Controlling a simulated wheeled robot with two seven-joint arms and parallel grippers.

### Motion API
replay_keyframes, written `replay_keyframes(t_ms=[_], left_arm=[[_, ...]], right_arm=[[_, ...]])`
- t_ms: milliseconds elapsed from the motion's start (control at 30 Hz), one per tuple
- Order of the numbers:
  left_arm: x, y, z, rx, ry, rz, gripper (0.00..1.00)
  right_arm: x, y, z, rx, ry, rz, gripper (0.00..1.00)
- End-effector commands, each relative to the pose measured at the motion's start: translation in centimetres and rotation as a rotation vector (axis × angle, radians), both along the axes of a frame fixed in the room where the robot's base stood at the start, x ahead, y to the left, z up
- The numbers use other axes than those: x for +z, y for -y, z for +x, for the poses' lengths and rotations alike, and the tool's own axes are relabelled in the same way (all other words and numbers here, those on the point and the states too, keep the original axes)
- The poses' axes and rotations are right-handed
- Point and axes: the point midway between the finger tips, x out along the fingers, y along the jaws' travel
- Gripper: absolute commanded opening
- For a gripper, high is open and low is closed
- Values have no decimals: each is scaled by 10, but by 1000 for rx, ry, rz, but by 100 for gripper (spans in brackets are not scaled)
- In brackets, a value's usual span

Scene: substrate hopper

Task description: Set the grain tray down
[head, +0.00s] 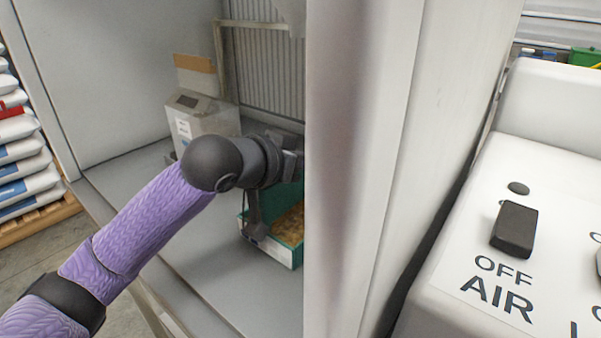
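A green tray (285,252) with brown grain (291,226) in it is inside the grey-white cabinet, low behind the white post. Its right part is hidden by the post. My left arm comes in from the left, and its gripper (256,229) is at the tray's left end. One dark finger reaches down to the tray's rim; the other finger is hidden, so I cannot tell whether the gripper is closed on the rim. I cannot tell whether the tray touches the cabinet floor. My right gripper is not in view.
A grey box (205,122) with a label and a raised brown flap stands behind my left arm. The white post (345,170) blocks the view at right. A panel with a black AIR switch (514,229) is far right. The cabinet floor (215,262) is clear at front left.

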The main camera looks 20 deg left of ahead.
Motion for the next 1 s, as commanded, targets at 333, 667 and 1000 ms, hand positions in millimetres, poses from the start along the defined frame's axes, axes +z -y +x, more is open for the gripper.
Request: replay_keyframes(t_ms=[333, 667, 1000], left_arm=[[-4, 0, 0, 0, 3, 0, 29], [-4, 0, 0, 0, 3, 0, 56], [18, -15, -38, 2, 4, 3, 56]], right_arm=[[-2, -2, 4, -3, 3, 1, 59], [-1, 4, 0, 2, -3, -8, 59], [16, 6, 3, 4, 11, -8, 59]])
